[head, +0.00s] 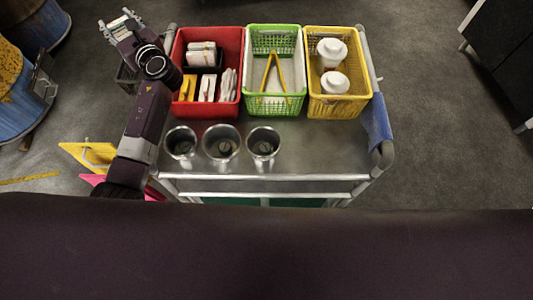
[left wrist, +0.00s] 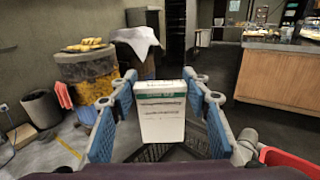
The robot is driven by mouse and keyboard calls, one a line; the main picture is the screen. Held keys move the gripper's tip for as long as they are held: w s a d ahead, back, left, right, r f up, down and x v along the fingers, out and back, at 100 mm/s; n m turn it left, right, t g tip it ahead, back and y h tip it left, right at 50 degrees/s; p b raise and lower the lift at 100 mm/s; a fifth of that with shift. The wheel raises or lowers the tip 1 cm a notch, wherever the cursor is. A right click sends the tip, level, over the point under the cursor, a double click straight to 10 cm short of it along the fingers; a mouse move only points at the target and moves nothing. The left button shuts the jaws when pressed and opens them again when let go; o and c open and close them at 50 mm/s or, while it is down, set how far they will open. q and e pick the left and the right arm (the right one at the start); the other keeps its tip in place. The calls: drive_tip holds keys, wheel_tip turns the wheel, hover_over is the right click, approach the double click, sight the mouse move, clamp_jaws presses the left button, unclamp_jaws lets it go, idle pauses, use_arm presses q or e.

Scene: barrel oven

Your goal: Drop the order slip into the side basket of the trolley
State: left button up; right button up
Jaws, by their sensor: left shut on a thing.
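The order slip (left wrist: 161,112) is a white sheet with a green band and printed lines; it stands upright between my left gripper's blue fingers in the left wrist view. My left gripper (head: 122,24) is shut on it, at the trolley's far left corner in the head view. The slip is hard to make out in the head view. The side basket (head: 127,78), dark, hangs on the trolley's left side, partly hidden by my left arm. A dark slatted basket (left wrist: 152,152) shows below and behind the slip in the wrist view. My right gripper is out of view.
The trolley (head: 320,150) carries red (head: 236,108), green (head: 274,110) and yellow (head: 340,108) baskets, with three metal cups (head: 222,145) in front. Blue and yellow barrels (head: 22,85) stand at the left. Yellow and pink boards (head: 85,155) are near my forearm.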

use_arm(q)
drive_tip(key=shift+f, duration=0.15)
drive_tip(key=o, duration=0.8)
drive_tip(key=shift+s+d, duration=0.1)
drive_tip(key=v, duration=1.1)
drive_tip(key=shift+s+d, duration=0.25)
drive_tip(key=shift+d, duration=0.05)
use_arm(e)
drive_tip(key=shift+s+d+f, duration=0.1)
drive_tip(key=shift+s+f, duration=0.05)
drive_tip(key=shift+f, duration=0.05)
